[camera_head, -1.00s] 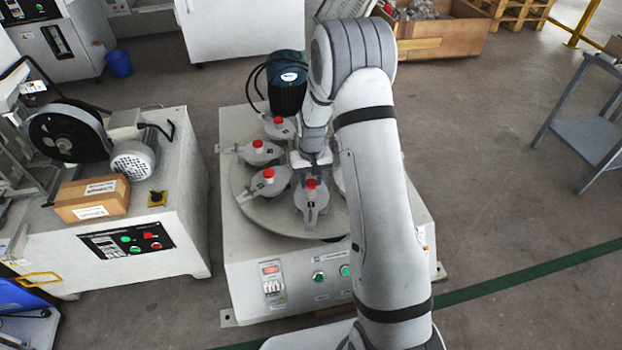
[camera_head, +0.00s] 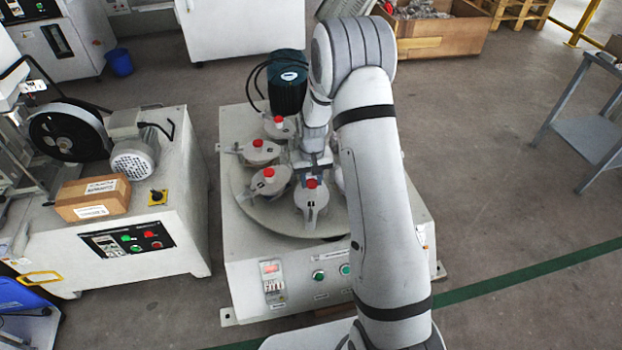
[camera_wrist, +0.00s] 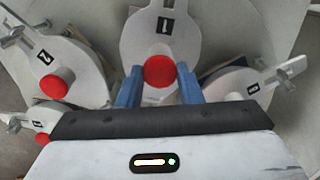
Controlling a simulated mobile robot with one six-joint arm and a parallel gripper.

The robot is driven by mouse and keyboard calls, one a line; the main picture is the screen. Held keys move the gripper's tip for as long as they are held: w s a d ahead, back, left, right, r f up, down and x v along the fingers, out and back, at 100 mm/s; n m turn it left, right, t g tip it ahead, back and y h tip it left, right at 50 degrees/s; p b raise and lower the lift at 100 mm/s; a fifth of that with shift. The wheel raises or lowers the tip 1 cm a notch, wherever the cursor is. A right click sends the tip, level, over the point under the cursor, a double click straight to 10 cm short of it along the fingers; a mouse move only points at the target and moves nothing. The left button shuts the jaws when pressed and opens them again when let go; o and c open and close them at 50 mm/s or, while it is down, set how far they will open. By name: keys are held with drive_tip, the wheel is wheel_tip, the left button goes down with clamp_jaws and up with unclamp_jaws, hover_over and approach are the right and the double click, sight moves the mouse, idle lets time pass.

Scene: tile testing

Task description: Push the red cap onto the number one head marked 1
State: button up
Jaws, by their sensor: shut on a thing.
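The red cap (camera_wrist: 159,71) sits at the near end of the grey head (camera_wrist: 140,38) marked 1 in the wrist view. My gripper (camera_wrist: 160,77) has its blue fingers on both sides of this cap and is shut on it. Whether the cap is fully seated cannot be told. In the head view, my gripper (camera_head: 317,162) is over the round plate, just behind a front head (camera_head: 312,205) with a red cap (camera_head: 311,183). This looks like the same cap and head. My arm hides the plate's right side.
Other heads with red caps stand close by, one marked 2 (camera_wrist: 45,57) at left and another (camera_wrist: 253,88) at right in the wrist view. A dark motor (camera_head: 287,82) stands behind the plate. A machine with a cardboard box (camera_head: 92,199) is at left.

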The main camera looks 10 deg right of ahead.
drive_tip(key=shift+f+b, duration=0.35)
drive_tip(key=shift+f, duration=0.35)
idle(0.7)
drive_tip(key=o, duration=1)
drive_tip(key=shift+o, duration=0.4)
drive_tip(key=o, duration=0.4)
drive_tip(key=shift+r+p, duration=2.5)
drive_tip(key=shift+r, duration=1.05)
